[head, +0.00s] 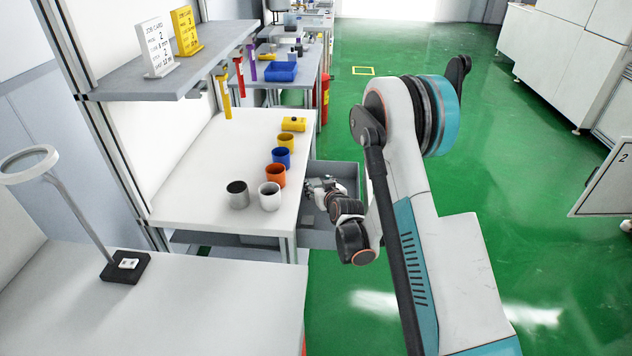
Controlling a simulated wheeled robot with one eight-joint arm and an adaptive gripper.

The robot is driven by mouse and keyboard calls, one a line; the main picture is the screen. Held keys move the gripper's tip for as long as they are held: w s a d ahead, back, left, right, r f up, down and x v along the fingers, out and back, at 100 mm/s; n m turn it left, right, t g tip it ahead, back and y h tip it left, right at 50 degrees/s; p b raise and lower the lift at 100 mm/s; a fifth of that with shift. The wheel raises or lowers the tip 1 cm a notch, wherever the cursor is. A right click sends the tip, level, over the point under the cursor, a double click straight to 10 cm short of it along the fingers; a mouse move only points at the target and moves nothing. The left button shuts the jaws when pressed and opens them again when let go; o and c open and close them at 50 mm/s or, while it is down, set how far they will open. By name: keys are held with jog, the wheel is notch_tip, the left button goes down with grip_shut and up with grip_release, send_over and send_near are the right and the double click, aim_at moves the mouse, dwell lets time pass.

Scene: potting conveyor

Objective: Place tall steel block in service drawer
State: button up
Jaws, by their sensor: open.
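A grey drawer (318,240) stands pulled out from the right side of the white workbench. I take it for the service drawer. My gripper (316,188) is at the drawer's left part, close to the bench's right edge, and it is open. It appears to be over or inside the drawer; its exact height cannot be told. I cannot make out a tall steel block in this view. It may be hidden by my gripper and arm or by the drawer walls. The part of the drawer behind my wrist is hidden.
Several cups line the white bench (195,170): steel (238,196), white (269,197), orange (276,177), blue (281,159) and yellow (286,142). A shelf (180,68) overhangs the bench. The green floor at right is clear.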

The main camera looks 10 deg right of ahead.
jog(key=shift+b+v, duration=0.4)
jog(key=shift+v, duration=0.7)
jog(key=shift+s+r, duration=0.2)
jog(key=shift+s, duration=0.3)
jog(key=s+a+r+g, duration=0.1)
jog(key=s+r, duration=0.6)
jog(key=r, duration=0.2)
jog(key=s+r+g, duration=0.2)
jog(key=s+r, duration=0.4)
jog(key=r, duration=0.4)
jog(key=s+r+m+g+h, duration=0.1)
jog(key=s+r+g, duration=0.2)
jog(key=s, duration=2.4)
jog(key=shift+s+d, duration=0.25)
